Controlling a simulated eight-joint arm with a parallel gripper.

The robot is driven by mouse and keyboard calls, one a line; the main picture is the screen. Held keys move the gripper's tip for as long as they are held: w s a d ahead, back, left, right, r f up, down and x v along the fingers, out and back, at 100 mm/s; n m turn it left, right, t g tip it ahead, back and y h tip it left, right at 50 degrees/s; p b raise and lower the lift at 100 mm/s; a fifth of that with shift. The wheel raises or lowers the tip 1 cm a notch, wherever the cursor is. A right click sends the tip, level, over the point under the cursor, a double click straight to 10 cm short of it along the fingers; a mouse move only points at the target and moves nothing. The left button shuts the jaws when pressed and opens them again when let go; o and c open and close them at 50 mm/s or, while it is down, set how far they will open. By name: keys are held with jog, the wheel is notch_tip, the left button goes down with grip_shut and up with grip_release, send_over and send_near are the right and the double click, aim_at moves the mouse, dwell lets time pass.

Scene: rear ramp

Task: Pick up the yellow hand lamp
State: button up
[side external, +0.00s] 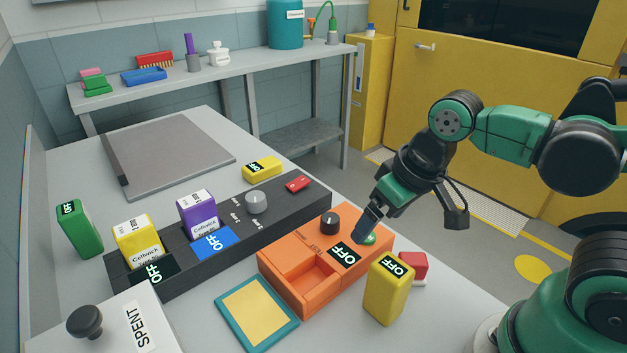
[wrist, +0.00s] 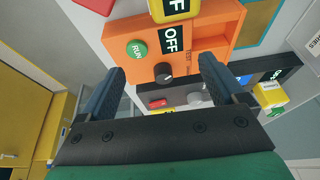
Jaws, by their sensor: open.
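A yellow upright block with a black OFF label (side external: 386,295) stands at the front, right of the orange tester box (side external: 290,285). Part of it shows at the top of the wrist view (wrist: 172,12). A second, smaller yellow block with an OFF label (side external: 258,170) sits behind the dark charging strip. I cannot tell for sure which of them is the hand lamp. My gripper (side external: 364,228) is over the orange box, close to its green RUN button. In the wrist view my gripper (wrist: 162,66) is open and empty, its fingers either side of the black knob (wrist: 163,73).
A red block (side external: 414,264) stands close beside the front yellow block. The strip (side external: 275,213) holds a yellow (side external: 136,240) and a purple (side external: 196,213) cell. A green OFF block (side external: 79,230) stands at left. A teal-edged yellow pad (side external: 258,308) lies in front.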

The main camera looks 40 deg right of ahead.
aim_at(393, 266)
jog(key=s+g, duration=0.1)
jog(key=s+a+g, duration=0.1)
jog(key=s+a+f+g, duration=0.1)
jog(key=s, duration=0.1)
jog(key=shift+a+f+g, duration=0.1)
jog(key=shift+a+g, duration=0.05)
jog(key=shift+g, duration=0.25)
jog(key=shift+s+f, duration=0.15)
jog(key=shift+f, duration=2.6)
jog(key=shift+c, duration=0.2)
grip_shut()
